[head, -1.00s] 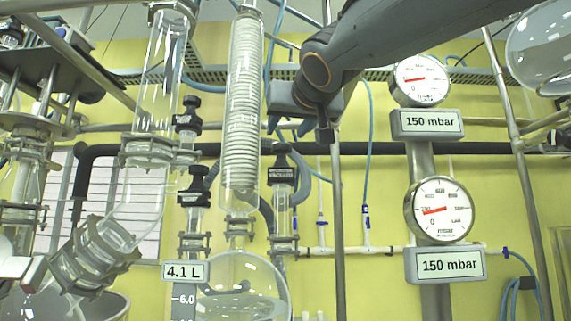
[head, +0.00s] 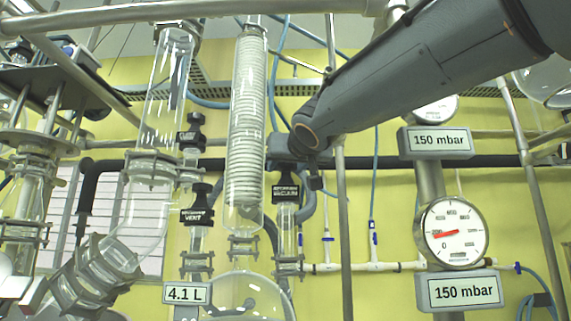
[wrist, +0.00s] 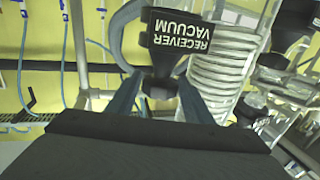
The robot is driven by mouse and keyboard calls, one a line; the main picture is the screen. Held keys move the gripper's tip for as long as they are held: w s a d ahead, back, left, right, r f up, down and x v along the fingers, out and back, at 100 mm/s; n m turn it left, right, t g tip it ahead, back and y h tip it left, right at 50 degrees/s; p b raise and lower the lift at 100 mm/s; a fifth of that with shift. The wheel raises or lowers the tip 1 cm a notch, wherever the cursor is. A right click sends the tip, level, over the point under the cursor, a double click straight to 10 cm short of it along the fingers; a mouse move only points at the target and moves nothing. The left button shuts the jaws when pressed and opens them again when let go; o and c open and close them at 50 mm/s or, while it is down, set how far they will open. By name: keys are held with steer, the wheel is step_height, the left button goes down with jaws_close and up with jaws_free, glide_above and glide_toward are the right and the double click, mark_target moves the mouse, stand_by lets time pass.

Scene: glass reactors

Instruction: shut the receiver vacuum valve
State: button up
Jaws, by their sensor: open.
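The receiver vacuum valve (head: 286,194) is a black-topped valve with a black label on a glass neck, right of the coiled condenser in the head view. In the wrist view its label (wrist: 180,42) reads RECEIVER VACUUM upside down, with a black knob (wrist: 160,86) next to it. My gripper (wrist: 158,98) is open. Its two fingers stand on either side of the knob in the wrist view; I cannot tell whether they touch it. In the head view my gripper (head: 285,162) is just above the valve, and its fingertips are hard to make out.
The coiled glass condenser (head: 246,130) stands close to the left of the valve. A similar vent valve (head: 198,215) is further left. A vertical metal rod (head: 343,240) stands to the right. Two round gauges with 150 mbar labels (head: 463,292) are further right.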

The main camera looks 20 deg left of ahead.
steer(key=c, duration=0.8)
steer(key=b, duration=0.2)
steer(key=m+h+b, duration=0.1)
steer(key=b, duration=0.2)
steer(key=shift+f+t, duration=0.25)
steer(key=shift+t, duration=0.15)
steer(key=m+h+b, duration=0.1)
steer(key=h+b, duration=0.1)
steer(key=b, duration=0.2)
steer(key=shift+a+t, duration=0.1)
steer(key=shift+t, duration=0.2)
steer(key=shift+m+h, duration=0.3)
steer(key=shift+h, duration=0.1)
steer(key=shift+r+m+t+h+b, duration=0.15)
steer(key=shift+m+t+h+b, duration=0.15)
steer(key=shift+m+h+b, duration=0.45)
steer(key=shift+a+m+h, duration=0.1)
steer(key=shift+m+h, duration=0.35)
steer(key=shift+h, duration=0.6)
steer(key=shift+r+m+h+p, duration=0.1)
steer(key=shift+m+h+p, duration=0.2)
steer(key=shift+m+h, duration=1.25)
